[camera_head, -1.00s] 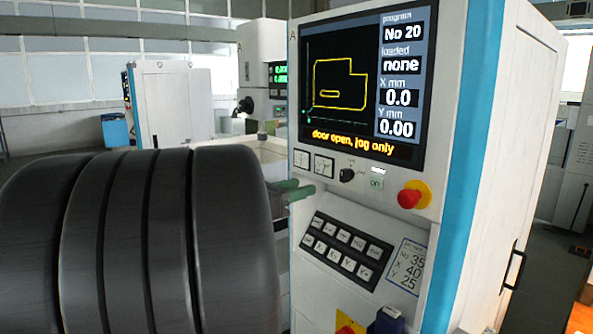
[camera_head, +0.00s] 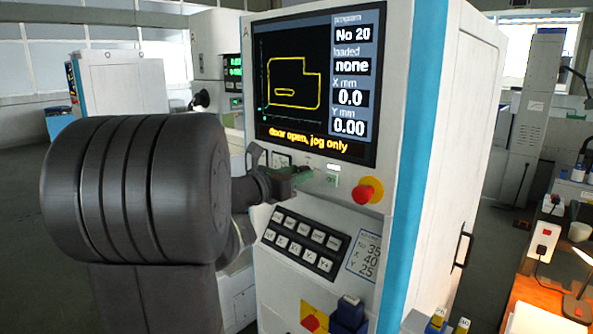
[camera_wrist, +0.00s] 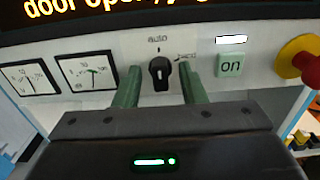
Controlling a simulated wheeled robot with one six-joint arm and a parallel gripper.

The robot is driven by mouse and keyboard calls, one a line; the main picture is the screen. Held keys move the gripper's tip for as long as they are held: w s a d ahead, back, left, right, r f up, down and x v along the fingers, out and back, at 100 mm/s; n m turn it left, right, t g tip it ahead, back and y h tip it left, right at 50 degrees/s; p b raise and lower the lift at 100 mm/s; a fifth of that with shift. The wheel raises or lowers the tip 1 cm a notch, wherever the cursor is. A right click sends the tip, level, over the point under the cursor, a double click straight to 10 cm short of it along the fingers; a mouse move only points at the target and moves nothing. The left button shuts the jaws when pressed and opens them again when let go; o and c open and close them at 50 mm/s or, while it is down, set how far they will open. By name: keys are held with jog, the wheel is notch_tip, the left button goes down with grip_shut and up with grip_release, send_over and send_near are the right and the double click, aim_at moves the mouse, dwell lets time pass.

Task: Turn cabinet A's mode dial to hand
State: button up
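The mode dial (camera_wrist: 160,73) is a small black knob on the white front of the cabinet (camera_head: 417,140). Its pointer looks turned up, toward the "auto" label; the "hand" label (camera_wrist: 184,57) is to its upper right. My gripper (camera_wrist: 158,67) is open, with one green finger on each side of the dial and gaps between. I cannot tell how deep the fingertips reach. In the head view my gripper (camera_head: 292,175) is at the panel below the screen and hides the dial. The screen (camera_head: 315,85) reads "door open, jog only".
Two gauges (camera_wrist: 87,72) are left of the dial. A lit "on" button (camera_wrist: 231,65) and a red stop knob on yellow (camera_wrist: 300,62) are to its right. A key pad (camera_head: 303,240) is below. A bench with small items (camera_head: 545,290) stands at the right.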

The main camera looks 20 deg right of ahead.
jog(key=shift+d, duration=0.2)
jog(key=c, duration=0.8)
jog(key=shift+f+b, duration=0.15)
jog(key=shift+b, duration=0.4)
jog(key=m+b, duration=1.3)
jog(key=b, duration=0.7)
jog(key=shift+f+m, duration=0.1)
jog(key=shift+m, duration=0.2)
jog(key=shift+s+b, duration=0.1)
jog(key=shift+b, duration=0.2)
